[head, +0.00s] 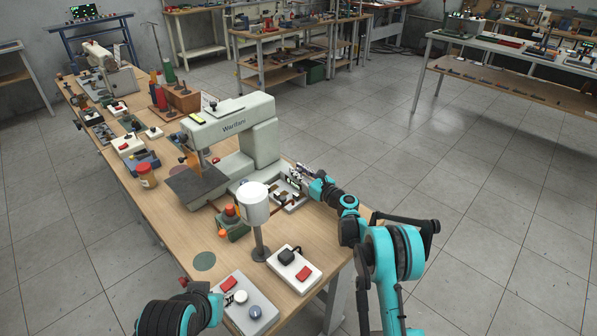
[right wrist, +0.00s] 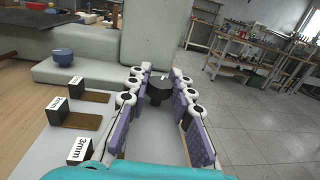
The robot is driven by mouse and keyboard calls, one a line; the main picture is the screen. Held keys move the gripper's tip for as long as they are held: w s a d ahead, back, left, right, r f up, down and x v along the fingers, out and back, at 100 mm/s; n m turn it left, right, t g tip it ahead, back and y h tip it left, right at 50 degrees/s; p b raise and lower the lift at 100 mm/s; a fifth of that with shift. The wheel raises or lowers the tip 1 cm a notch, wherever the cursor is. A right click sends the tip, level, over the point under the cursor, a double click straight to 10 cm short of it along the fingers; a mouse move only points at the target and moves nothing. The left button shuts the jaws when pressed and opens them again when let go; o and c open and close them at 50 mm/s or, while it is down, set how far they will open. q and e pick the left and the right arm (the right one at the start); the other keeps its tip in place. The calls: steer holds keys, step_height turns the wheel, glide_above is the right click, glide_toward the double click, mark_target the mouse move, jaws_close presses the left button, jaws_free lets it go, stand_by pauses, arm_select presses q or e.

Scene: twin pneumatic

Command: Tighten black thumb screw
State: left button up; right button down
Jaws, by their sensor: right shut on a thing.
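The black thumb screw (right wrist: 158,90) is a dark knob in the right wrist view. It stands between the purple-padded fingers of my right gripper (right wrist: 161,82), which is shut on it near the fingertips. In the head view my right gripper (head: 299,177) is at the white fixture tray (head: 291,202) beside the sewing machine's base, and the screw is too small to tell there. My left gripper (head: 229,285) is at the lower left, close to a grey control panel (head: 262,318); its jaws are too unclear to read.
The pale sewing machine (head: 262,135) stands just behind the tray. A white cylinder on a post (head: 254,206) and a white switch box (head: 307,275) stand nearby. Blocks labelled in millimetres, one marked 3mm (right wrist: 79,150), sit beside my right fingers. A blue knob (right wrist: 63,56) is further left.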

steer(key=shift+a+h, duration=0.1)
steer(key=shift+h, duration=0.2)
steer(key=m+t+h, duration=0.2)
steer(key=m+h, duration=0.1)
steer(key=shift+t, duration=0.3)
steer(key=shift+m+t+h, duration=0.7)
steer(key=shift+m+h, duration=0.8)
steer(key=shift+h, duration=1.2)
steer(key=c, duration=1.3)
jaws_free()
steer(key=s, duration=0.4)
steer(key=s+d, duration=0.1)
steer(key=s, duration=0.3)
steer(key=s+d, duration=0.1)
steer(key=s, duration=0.3)
